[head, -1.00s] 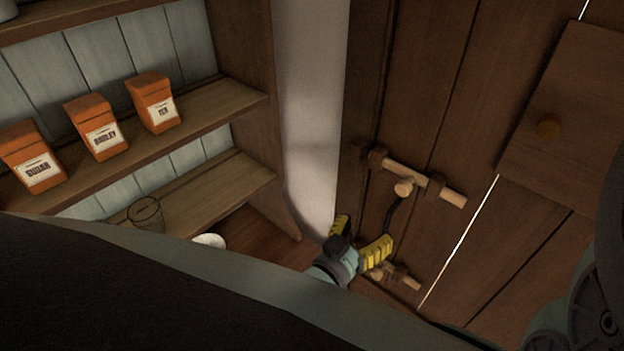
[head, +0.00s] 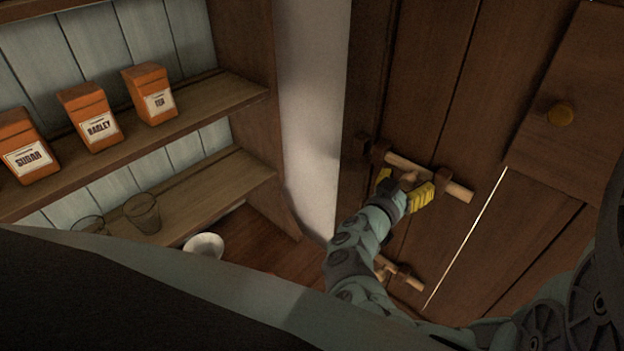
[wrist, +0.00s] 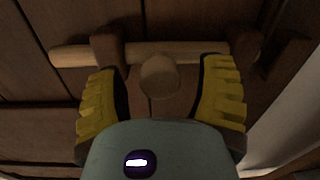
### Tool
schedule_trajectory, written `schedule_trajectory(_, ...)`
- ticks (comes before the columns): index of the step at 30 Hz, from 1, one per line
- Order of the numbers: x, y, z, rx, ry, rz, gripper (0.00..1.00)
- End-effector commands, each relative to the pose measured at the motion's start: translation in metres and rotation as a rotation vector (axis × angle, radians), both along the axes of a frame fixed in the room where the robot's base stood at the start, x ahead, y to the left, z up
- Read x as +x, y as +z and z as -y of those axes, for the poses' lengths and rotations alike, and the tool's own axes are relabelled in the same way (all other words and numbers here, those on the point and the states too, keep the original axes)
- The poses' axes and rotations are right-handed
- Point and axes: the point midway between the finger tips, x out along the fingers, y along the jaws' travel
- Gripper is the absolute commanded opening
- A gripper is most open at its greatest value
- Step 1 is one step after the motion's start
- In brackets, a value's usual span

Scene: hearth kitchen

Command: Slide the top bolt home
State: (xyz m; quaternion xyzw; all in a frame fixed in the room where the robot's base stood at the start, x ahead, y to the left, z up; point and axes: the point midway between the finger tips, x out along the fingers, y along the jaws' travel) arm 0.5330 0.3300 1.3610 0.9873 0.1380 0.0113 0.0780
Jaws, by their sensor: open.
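The top bolt (head: 458,190) is a pale wooden rod on the dark plank door, carried by two dark brackets. Its stubby round knob (wrist: 160,76) sits between my fingers in the wrist view. In the head view the rod's right end sticks out past the right bracket (head: 443,178); its left end is at the left bracket (head: 378,150). A further dark block (head: 360,146) stands left of that, apart from the rod's visible end. My gripper (head: 405,190) is open, its yellow fingers on either side of the knob, with gaps visible in the wrist view.
A lower bolt (head: 407,279) lies beneath, partly hidden by my arm. A shelf unit (head: 220,92) with orange boxes and glasses stands left, with a white bowl (head: 204,245) below. A panel with a round knob (head: 560,114) is at upper right.

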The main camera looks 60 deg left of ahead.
Motion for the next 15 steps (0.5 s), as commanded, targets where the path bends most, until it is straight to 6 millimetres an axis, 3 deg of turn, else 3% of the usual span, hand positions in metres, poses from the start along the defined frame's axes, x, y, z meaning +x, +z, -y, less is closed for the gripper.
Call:
schedule_trajectory(6, 0.0007, -0.0002, 0.0004, 0.0, -0.001, -0.001, 0.68)
schedule_trajectory(7, 0.0007, -0.0002, 0.0005, 0.0, -0.001, -0.001, 0.72)
schedule_trajectory(15, 0.0004, -0.0002, 0.0003, 0.0, -0.001, -0.001, 0.44)
